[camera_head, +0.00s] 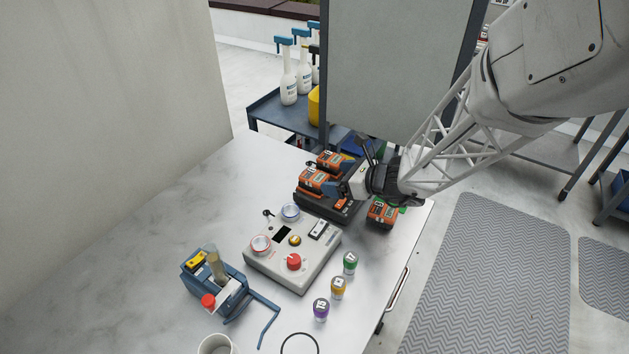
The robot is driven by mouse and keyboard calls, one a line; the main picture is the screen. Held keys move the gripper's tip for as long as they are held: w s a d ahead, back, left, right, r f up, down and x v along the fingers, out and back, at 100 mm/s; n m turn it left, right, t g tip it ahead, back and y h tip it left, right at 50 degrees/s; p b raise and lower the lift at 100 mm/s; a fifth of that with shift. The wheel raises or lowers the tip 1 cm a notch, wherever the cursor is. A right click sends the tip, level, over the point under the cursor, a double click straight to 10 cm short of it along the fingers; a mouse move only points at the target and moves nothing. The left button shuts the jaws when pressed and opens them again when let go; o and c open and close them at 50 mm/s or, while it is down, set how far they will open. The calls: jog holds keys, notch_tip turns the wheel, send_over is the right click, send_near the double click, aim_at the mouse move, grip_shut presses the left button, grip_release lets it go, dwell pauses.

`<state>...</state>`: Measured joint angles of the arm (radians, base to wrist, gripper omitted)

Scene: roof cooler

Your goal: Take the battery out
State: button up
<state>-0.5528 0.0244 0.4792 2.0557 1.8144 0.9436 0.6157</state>
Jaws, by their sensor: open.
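A dark charger or dock (312,203) stands on the bench and holds orange-and-black batteries. One battery (312,180) sits at its front left and another battery (329,159) sits behind it. A further orange battery (381,213) is at the right, below my wrist; I cannot tell whether it rests in the dock or on the bench. My gripper (344,190) is open, close to the dock's right side and beside the front-left battery. My wrist hides part of the dock, and contact between fingers and battery cannot be made out.
A grey control box (275,262) with knobs stands in front of the dock. Green (350,263), yellow (338,287) and purple (321,309) capped vials stand to its right. A blue holder (228,298) and a white cup (215,345) are at the front left. The bench's left side (140,270) is clear.

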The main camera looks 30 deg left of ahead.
aim_at(319, 177)
jog(key=shift+a+f, duration=0.1)
jog(key=shift+a, duration=0.1)
jog(key=shift+x, duration=2.55)
jog(key=shift+w+f, duration=0.1)
jog(key=c, duration=1.3)
jog(key=shift+c, duration=0.2)
